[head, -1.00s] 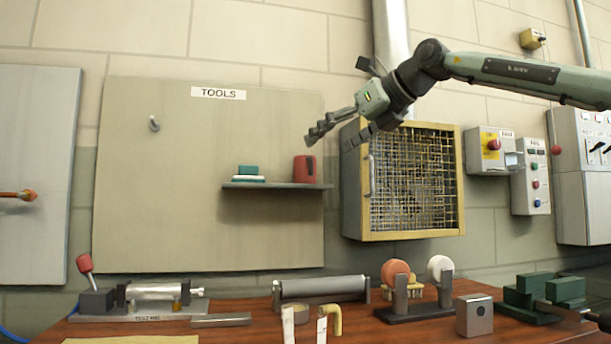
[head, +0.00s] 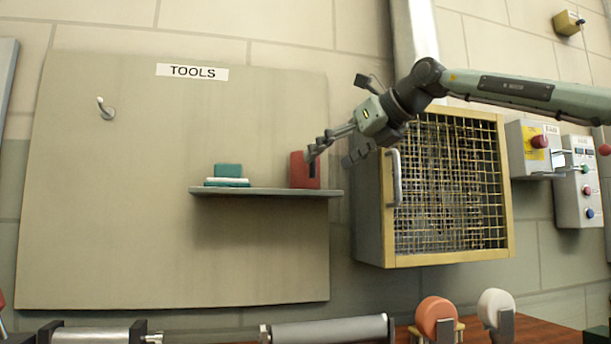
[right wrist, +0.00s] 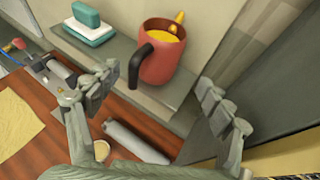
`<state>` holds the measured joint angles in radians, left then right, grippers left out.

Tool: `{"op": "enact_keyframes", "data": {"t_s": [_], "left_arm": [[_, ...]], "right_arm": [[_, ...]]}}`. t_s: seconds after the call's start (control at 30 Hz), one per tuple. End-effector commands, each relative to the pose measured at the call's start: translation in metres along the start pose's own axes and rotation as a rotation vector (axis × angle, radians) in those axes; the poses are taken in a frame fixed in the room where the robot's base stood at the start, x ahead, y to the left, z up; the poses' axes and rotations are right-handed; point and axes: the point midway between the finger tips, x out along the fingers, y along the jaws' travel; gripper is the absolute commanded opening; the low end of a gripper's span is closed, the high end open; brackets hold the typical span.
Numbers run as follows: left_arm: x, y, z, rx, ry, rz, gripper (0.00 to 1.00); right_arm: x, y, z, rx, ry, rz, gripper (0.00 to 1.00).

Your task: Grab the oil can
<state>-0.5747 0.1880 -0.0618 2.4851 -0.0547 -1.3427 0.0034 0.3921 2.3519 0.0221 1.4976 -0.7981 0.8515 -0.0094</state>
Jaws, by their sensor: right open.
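The oil can looks red with a black handle and a yellow top. It stands upright at the right end of the wall shelf in the head view (head: 299,168) and at the upper middle of the right wrist view (right wrist: 172,58). My right gripper (head: 332,156) is open beside the can's right side in the head view. In the right wrist view, the spread fingers of my right gripper (right wrist: 158,88) lie left and right of the can's line, with the handle toward them. The fingers look empty. My left gripper is out of view.
The grey shelf (head: 265,192) also holds a green and white stack (head: 228,172) to the left of the can. A mesh-front cabinet (head: 384,215) stands close right of the shelf. Below is the wooden workbench (head: 545,332) with a grey roller (head: 330,332).

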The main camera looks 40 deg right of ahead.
Motion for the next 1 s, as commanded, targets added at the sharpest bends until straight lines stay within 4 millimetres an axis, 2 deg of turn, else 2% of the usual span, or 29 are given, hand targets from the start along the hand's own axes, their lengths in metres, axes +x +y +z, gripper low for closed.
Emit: {"op": "enact_keyframes", "data": {"t_s": [0.4, 0.5, 0.8, 0.87, 1.0], "left_arm": [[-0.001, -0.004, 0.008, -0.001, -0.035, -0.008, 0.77], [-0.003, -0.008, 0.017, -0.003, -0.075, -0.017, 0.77], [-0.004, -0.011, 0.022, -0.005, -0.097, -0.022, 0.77], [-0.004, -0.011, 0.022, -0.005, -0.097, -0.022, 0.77], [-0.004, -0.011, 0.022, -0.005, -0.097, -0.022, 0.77]], "right_arm": [[0.054, 0.002, -0.013, 0.001, 0.004, 0.000, 0.80], [0.066, 0.002, -0.011, 0.001, 0.002, 0.000, 0.80], [0.073, 0.002, -0.011, 0.001, -0.001, 0.000, 0.80], [0.073, 0.002, -0.011, 0.001, 0.000, 0.000, 0.75], [0.072, 0.002, -0.011, 0.000, 0.000, 0.000, 0.58]]}}
